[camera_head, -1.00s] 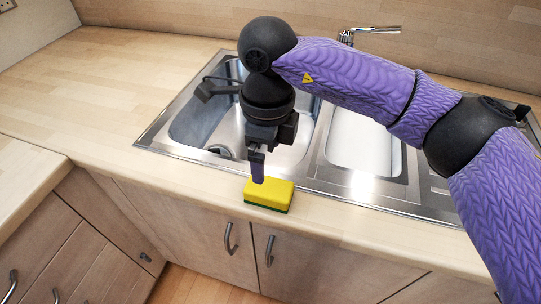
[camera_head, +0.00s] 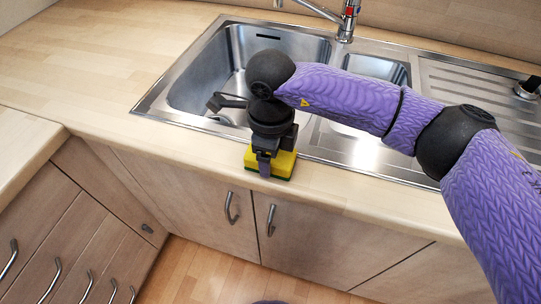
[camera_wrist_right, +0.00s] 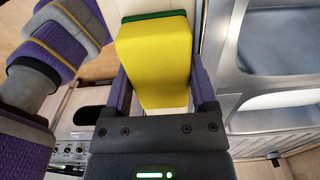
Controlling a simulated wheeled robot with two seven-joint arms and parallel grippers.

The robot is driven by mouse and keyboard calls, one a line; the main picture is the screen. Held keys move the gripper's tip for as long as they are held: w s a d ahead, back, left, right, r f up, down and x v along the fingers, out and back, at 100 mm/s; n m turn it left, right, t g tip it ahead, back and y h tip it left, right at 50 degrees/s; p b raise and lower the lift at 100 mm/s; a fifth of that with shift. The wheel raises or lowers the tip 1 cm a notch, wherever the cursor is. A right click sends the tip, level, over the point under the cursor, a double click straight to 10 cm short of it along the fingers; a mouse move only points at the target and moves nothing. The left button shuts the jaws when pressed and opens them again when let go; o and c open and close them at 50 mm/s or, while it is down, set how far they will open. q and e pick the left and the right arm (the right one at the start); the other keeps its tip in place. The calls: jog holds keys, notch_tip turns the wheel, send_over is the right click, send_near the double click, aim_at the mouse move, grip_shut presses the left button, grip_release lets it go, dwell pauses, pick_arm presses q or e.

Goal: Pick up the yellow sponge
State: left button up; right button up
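The yellow sponge (camera_head: 285,163) with a green underside lies on the wooden counter strip in front of the sink. My right gripper (camera_head: 265,170) is down at the sponge and hides part of it. In the right wrist view, the sponge (camera_wrist_right: 155,60) sits between the two fingers of the right gripper (camera_wrist_right: 160,75), one on each side. The fingers are spread around it; a small gap shows beside the left finger, and firm contact cannot be made out. My left gripper is not in view.
The steel sink (camera_head: 205,75) with its tap (camera_head: 347,22) lies right behind the sponge. Cabinet doors with handles (camera_head: 231,208) are below the counter's front edge. The counter to the left (camera_head: 110,75) is clear.

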jog(key=c, duration=0.5)
jog(key=shift+c, duration=0.4)
jog(key=shift+r, duration=0.1)
notch_tip(320, 180, up, 10)
jog(key=shift+f+p, duration=0.1)
jog(key=shift+p, duration=0.9)
jog(key=o, duration=0.7)
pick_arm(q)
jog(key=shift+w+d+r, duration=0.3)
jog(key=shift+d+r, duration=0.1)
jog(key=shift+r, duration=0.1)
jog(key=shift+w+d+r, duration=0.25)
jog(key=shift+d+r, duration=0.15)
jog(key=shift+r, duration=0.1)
pick_arm(e)
jog(key=c, duration=0.6)
